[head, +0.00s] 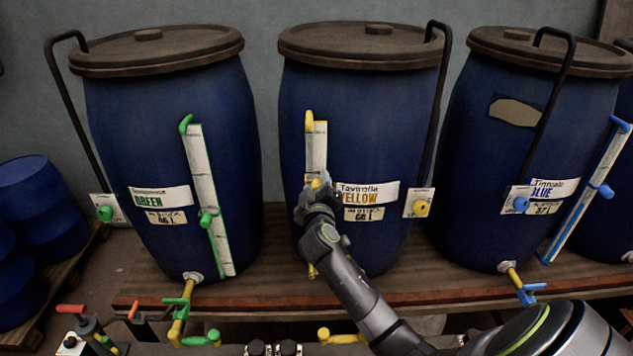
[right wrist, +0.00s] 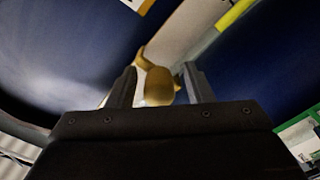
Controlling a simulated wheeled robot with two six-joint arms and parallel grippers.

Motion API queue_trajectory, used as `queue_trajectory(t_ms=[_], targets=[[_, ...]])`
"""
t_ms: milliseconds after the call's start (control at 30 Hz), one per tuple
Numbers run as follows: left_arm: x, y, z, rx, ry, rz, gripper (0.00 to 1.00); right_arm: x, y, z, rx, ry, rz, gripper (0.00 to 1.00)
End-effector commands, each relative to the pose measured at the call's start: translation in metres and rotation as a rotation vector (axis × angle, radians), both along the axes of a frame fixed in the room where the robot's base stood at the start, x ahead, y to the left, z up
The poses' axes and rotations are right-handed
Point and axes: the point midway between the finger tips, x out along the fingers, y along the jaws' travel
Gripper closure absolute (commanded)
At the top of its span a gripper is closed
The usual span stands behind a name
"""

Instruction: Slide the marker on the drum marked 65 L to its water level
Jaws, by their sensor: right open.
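The middle blue drum (head: 362,120) bears a YELLOW label, and its small litre plate (head: 364,214) looks like 65 or 66 L, too small to be sure. A white gauge strip (head: 317,148) with a yellow top fitting runs down its front. The yellow marker (head: 316,184) sits on this strip, partly covered by my right gripper (head: 314,192). In the right wrist view my open right gripper (right wrist: 160,88) has one finger on each side of the yellow marker knob (right wrist: 160,84); contact is unclear. The lower strip is hidden behind my arm. My left gripper is not in view.
The GREEN drum (head: 172,120) stands left with a green marker (head: 207,219); the BLUE drum (head: 475,150) stands right with a blue marker (head: 605,190). All stand on a wooden shelf (head: 260,290). Taps jut out in front, including a yellow one (head: 340,337).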

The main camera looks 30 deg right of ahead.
Motion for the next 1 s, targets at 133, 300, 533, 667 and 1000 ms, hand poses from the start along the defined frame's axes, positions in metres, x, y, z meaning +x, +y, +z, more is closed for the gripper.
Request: queue_trajectory(t_ms=[133,300,533,667,1000], targets=[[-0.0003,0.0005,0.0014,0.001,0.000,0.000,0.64,0.0039,-0.0027,0.0006,0.000,-0.001,-0.001,0.54],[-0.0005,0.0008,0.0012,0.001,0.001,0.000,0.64,0.0042,-0.0030,0.0002,0.000,-0.001,-0.001,0.54],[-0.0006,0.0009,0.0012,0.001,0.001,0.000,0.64,0.0040,-0.0027,0.0002,0.000,-0.001,-0.001,0.75],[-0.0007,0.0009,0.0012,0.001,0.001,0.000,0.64,0.0039,-0.0027,0.0001,0.000,-0.001,-0.001,0.92],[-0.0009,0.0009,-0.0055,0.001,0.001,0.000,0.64,0.0038,-0.0024,-0.0067,0.004,-0.001,0.001,1.00]])
